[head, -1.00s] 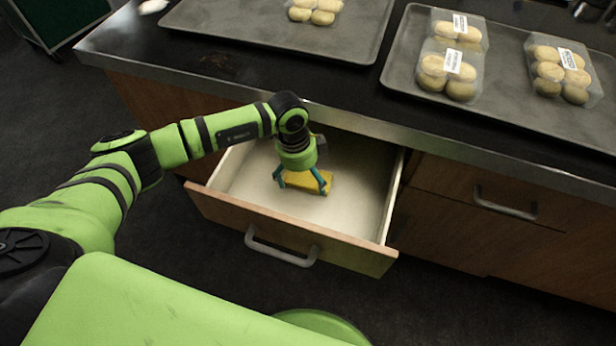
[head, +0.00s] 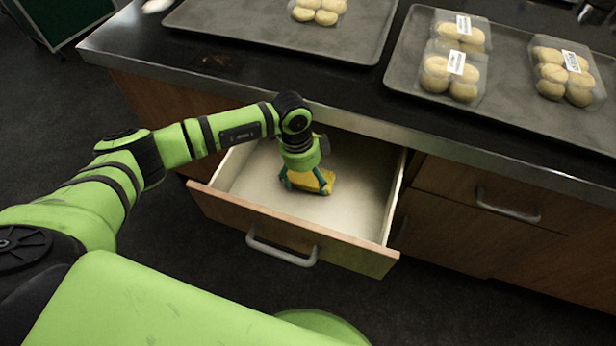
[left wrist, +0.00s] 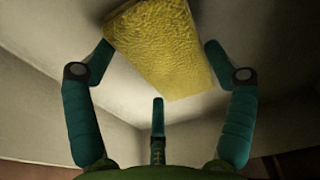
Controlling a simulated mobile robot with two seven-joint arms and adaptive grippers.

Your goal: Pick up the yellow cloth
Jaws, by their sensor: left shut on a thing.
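The yellow cloth (head: 306,182) lies in the open drawer (head: 350,215), a flat, folded-looking block with a rough surface. My left gripper (head: 307,188) reaches down into the drawer, its teal fingers shut on the cloth from both sides. In the left wrist view the cloth (left wrist: 165,48) sits between the fingertips of my left gripper (left wrist: 158,48), and its upper end runs out of the picture. I cannot tell whether the cloth is clear of the drawer floor. My right gripper is not in view.
The drawer's front panel with its handle (head: 281,250) stands out below the dark counter (head: 300,80). Trays (head: 270,40) with packed round buns (head: 456,72) stand on the counter. The drawer is otherwise empty. A closed drawer handle (head: 507,208) is at the right.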

